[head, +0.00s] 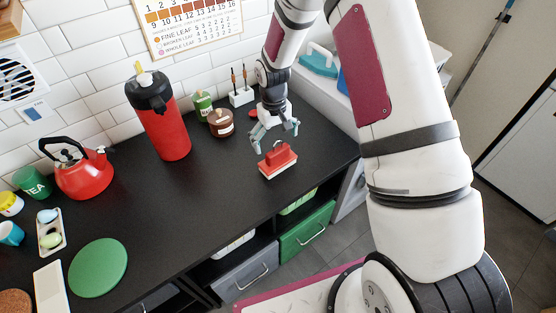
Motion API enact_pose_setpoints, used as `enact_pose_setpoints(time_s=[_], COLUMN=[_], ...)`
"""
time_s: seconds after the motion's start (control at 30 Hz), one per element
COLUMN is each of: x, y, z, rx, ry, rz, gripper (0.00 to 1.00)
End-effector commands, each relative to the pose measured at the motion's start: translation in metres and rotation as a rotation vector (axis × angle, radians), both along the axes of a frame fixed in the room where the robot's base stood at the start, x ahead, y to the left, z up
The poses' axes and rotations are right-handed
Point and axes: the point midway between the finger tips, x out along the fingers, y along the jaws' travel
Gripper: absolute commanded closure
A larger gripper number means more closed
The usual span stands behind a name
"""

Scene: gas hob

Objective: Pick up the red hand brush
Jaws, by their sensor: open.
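The red hand brush (278,159) stands on the black countertop near its right end, with its pale bristles down and a handle on top. My gripper (276,145) points down just above the brush, at its upper part. The fingers are spread apart, one to the left and one to the right of the brush's top. I cannot tell whether either finger touches it. The brush appears to rest on the counter.
A red pump flask (167,124), a brown jar (221,123) and a green bottle (203,105) stand behind to the left. A red kettle (84,172) and a green round mat (98,267) are farther left. The middle of the counter (190,205) is clear.

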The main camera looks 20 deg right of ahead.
Motion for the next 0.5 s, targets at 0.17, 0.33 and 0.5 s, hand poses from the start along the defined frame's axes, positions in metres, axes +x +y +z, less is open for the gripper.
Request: enact_pose_setpoints(time_s=[0.17,0.33,0.5], x=[-0.007,-0.008,-0.006], y=[-0.001,-0.002,-0.003], z=[-0.019,-0.041,-0.051], rx=[0.000,0.000,0.000], ry=[0.006,0.003,0.001], rz=[-0.001,0.000,0.000], gripper=[0.02,0.02,0.02])
